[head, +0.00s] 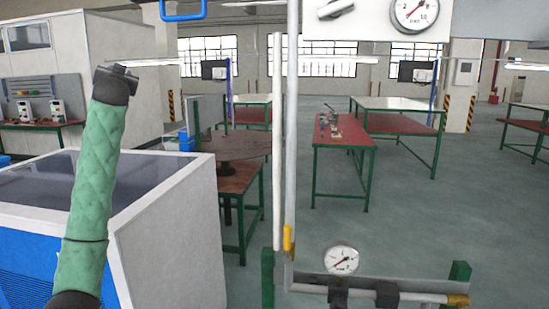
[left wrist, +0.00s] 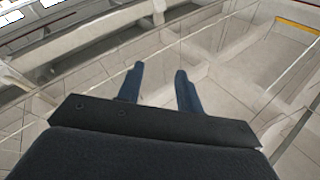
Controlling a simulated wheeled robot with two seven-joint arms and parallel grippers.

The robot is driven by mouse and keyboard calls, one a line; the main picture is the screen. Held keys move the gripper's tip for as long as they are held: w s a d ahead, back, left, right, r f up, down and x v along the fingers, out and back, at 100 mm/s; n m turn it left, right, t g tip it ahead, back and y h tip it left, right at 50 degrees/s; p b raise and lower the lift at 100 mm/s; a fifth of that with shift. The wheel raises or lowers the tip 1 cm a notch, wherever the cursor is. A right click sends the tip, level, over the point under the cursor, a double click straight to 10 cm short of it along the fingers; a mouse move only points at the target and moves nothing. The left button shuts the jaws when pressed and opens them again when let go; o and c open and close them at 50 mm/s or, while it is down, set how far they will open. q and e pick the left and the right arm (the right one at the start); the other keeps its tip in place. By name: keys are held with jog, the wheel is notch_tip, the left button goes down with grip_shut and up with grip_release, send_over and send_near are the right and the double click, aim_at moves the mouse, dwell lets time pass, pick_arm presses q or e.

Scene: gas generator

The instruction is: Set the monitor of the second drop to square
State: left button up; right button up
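No monitor marked as the second drop's can be made out. A round pressure gauge (head: 341,258) sits on the pipework at the lower middle of the head view, and another gauge (head: 415,12) is on a white panel at the top right edge. My right gripper is in neither view.
A vertical pipe (head: 290,130) stands in front, with a yellow handle (head: 288,240) low on it. A white and blue cabinet (head: 170,230) is at the left. Red-topped workbenches (head: 340,132) stand farther back. The grey floor (head: 430,225) at right is open.

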pick_arm(q)
jog(key=s+d+f+m+g+h, duration=0.2)
jog(key=s+d+f, duration=0.45)
jog(key=f, duration=1.15)
jog(key=s+d+f+g+h, duration=0.4)
jog(key=d+f, duration=0.4)
jog(key=f, duration=1.1)
jog(key=s+d+f+m+g+h, duration=0.1)
jog(key=s+d+f+g, duration=0.4)
jog(key=f, duration=1.3)
jog(key=s+d+f+g+h, duration=0.15)
jog(key=s+d+f, duration=0.35)
jog(key=s+f, duration=1.15)
jog(key=s+d+f+g+h, duration=0.1)
jog(key=s+d+f+g, duration=0.35)
jog(key=s+f, duration=1.2)
jog(key=s+d+f, duration=0.1)
jog(key=s+f, duration=0.2)
jog(key=s, duration=0.4)
jog(key=s+d+f+g, duration=0.1)
jog(key=s+f, duration=0.2)
jog(key=s, duration=0.4)
jog(key=shift+s+f+n, duration=0.25)
jog(key=shift+s+n, duration=0.05)
jog(key=shift+s, duration=0.1)
jog(key=shift+y, duration=0.25)
